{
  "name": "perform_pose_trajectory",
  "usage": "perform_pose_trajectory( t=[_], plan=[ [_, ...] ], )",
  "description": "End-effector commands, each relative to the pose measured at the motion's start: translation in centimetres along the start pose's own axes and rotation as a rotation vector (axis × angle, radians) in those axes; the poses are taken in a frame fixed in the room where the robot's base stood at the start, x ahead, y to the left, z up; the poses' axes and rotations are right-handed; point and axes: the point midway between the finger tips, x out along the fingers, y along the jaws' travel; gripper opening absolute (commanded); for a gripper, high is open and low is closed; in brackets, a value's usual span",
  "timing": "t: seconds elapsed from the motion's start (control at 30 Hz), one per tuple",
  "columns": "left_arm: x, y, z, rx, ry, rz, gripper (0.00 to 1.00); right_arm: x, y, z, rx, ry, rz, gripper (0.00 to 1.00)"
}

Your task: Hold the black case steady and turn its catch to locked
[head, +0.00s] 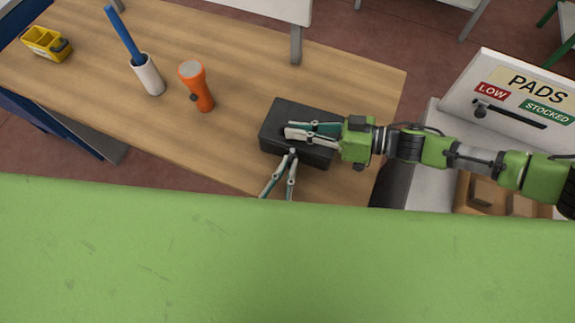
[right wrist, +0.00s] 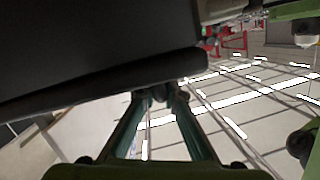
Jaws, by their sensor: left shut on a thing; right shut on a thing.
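The black case (head: 271,118) lies on the wooden table near its near right corner. My right gripper (head: 287,131) comes in from the right over the case's top, with its fingers shut on a part of the case there. My left gripper (head: 292,153) reaches up from below, its fingertips together at the case's near side. In the right wrist view the case (right wrist: 90,45) fills the upper left as a dark surface, and the right fingertips (right wrist: 160,94) meet at its edge. The catch cannot be made out. The fingers cover part of the case.
An orange flashlight (head: 198,88), a white holder (head: 149,76) with a blue handle and a yellow bin (head: 46,43) stand to the left on the wooden table (head: 235,120).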

Motion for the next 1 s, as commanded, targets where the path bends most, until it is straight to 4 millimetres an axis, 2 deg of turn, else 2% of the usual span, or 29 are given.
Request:
perform_pose_trajectory(
  t=[0.27, 0.3, 0.33, 0.37, 0.73, 0.87, 1.0],
  plan=[
    [0.0, 0.0, 0.0, 0.013, 0.001, 0.001, 0.00, 0.0, 0.1, 0.0, 0.000, 0.000, 0.002, 0.00],
    [0.0, 0.0, 0.0, 0.013, 0.001, 0.001, 0.16, 0.0, 0.1, 0.0, 0.000, 0.000, 0.002, 0.00],
    [0.0, 0.0, 0.0, 0.013, 0.001, 0.001, 0.23, 0.0, 0.1, 0.0, 0.000, 0.000, 0.002, 0.00],
    [0.0, 0.0, 0.0, 0.013, 0.001, 0.001, 0.25, 0.0, 0.1, 0.0, 0.000, 0.000, 0.002, 0.00],
    [-0.3, 0.0, 0.0, 0.011, -0.001, 0.001, 0.25, 0.0, 0.1, 0.0, 0.000, 0.000, 0.002, 0.00],
    [-1.9, 0.0, 0.1, 0.011, -0.003, 0.001, 0.25, 0.0, 0.1, 0.0, 0.000, 0.000, 0.002, 0.00],
    [-4.8, 0.1, 0.1, 0.011, -0.005, 0.002, 0.25, 0.0, 0.1, 0.0, 0.000, 0.000, 0.002, 0.00]
  ],
)
